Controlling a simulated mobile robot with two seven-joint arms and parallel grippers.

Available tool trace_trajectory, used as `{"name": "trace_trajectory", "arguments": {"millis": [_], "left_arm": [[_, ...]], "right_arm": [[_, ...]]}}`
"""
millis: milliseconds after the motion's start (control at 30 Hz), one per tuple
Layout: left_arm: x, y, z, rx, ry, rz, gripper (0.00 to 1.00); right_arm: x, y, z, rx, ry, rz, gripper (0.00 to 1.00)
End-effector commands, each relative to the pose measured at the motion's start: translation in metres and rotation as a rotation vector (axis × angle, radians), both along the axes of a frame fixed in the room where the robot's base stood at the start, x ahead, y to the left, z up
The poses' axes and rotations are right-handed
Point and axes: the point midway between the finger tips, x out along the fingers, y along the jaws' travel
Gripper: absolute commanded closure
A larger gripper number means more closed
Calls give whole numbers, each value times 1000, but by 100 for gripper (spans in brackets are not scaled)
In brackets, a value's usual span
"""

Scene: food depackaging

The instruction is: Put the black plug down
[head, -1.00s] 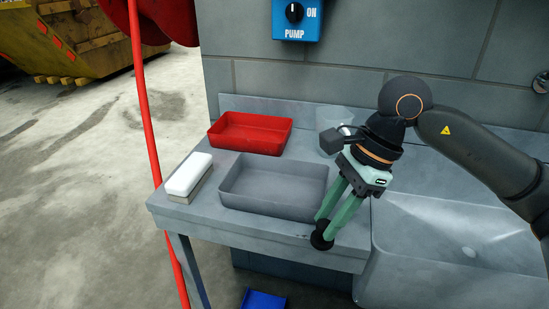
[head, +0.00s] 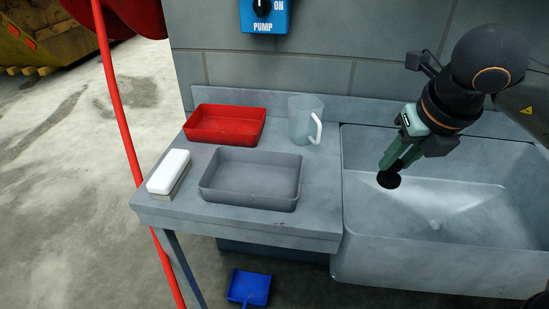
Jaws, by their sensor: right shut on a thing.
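The black plug (head: 388,180) is a small dark disc. My right gripper (head: 390,171) is shut on it, with its green fingers pointing down and to the left. In the head view the plug shows over the left part of the grey sink basin (head: 350,245). I cannot tell its exact height above the basin floor. My left gripper is not in view.
A grey tray (head: 250,199), a red tray (head: 194,127), a clear jug (head: 301,122) and a white-topped brush or block (head: 169,172) stand on the counter left of the sink. A blue dustpan (head: 249,288) lies below. The counter's front right strip is clear.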

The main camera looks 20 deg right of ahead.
Motion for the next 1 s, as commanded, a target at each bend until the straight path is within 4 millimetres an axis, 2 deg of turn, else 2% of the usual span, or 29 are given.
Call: {"name": "trace_trajectory", "arguments": {"millis": [167,467,600,733,933,1000], "left_arm": [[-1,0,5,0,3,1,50],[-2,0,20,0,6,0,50],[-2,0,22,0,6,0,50],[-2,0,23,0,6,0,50],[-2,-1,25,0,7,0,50],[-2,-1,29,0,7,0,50]], "right_arm": [[17,8,-7,5,5,4,100],[85,35,-39,5,5,6,100],[105,42,-68,3,5,3,100],[118,46,-84,2,4,1,100],[128,50,-97,2,3,3,100],[131,50,-107,0,6,2,100]]}}
